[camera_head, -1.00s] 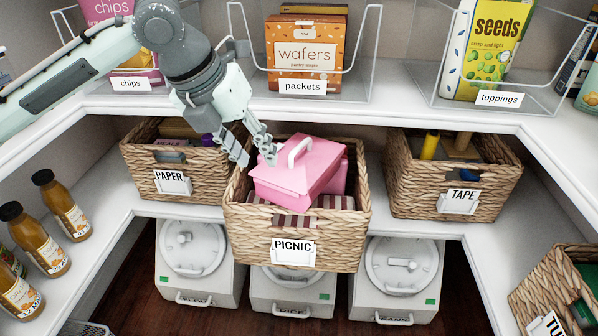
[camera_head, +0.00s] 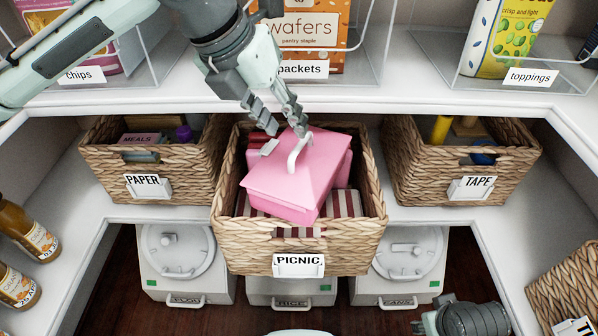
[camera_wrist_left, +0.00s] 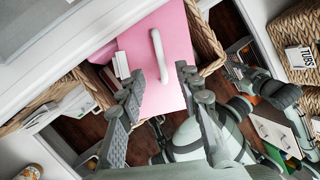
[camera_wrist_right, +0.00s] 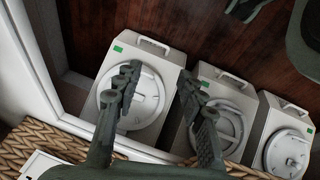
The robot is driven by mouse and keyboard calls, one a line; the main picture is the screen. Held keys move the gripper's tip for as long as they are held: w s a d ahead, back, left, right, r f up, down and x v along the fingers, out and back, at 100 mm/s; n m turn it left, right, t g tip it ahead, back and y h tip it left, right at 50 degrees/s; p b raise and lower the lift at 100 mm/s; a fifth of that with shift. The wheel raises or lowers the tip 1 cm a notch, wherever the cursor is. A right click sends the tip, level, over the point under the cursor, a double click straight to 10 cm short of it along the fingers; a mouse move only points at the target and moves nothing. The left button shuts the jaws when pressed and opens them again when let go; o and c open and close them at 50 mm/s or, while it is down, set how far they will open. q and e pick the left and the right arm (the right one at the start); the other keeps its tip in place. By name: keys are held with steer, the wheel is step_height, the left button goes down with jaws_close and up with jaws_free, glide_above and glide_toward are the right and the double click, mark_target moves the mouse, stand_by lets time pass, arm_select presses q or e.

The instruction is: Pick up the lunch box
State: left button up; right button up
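The pink lunch box (camera_head: 290,183) with a white handle (camera_head: 299,150) sits tilted in the woven PICNIC basket (camera_head: 235,234), on top of a striped cloth (camera_head: 347,203). My left gripper (camera_head: 277,112) is open just above and behind the handle. In the left wrist view the lunch box (camera_wrist_left: 165,50) and its handle (camera_wrist_left: 159,55) lie ahead, with the handle between the lines of the open fingers (camera_wrist_left: 157,78); I cannot see contact. My right gripper (camera_wrist_right: 157,80) is open and empty, above the white lidded bins; its fingers are outside the head view.
The PAPER basket (camera_head: 110,165) stands to the left and the TAPE basket (camera_head: 420,181) to the right. The upper shelf edge (camera_head: 420,106) runs close behind the left gripper. Lidded bins (camera_head: 186,263) stand below. Wafers (camera_head: 312,40) sit on the upper shelf.

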mark_target(298, 145)
arm_select(q)
steer(key=x, duration=0.4)
steer(key=shift+s, duration=0.15)
steer(key=shift+w+d+f, duration=0.2)
steer(key=shift+f, duration=0.35)
arm_select(e)
steer(key=shift+d+r, duration=0.2)
steer(key=shift+r, duration=0.7)
arm_select(q)
steer(key=shift+c, duration=0.5)
arm_select(e)
steer(key=shift+w, duration=0.1)
arm_select(q)
jaws_close()
arm_select(e)
steer(key=shift+f, duration=0.1)
steer(key=shift+a, duration=0.1)
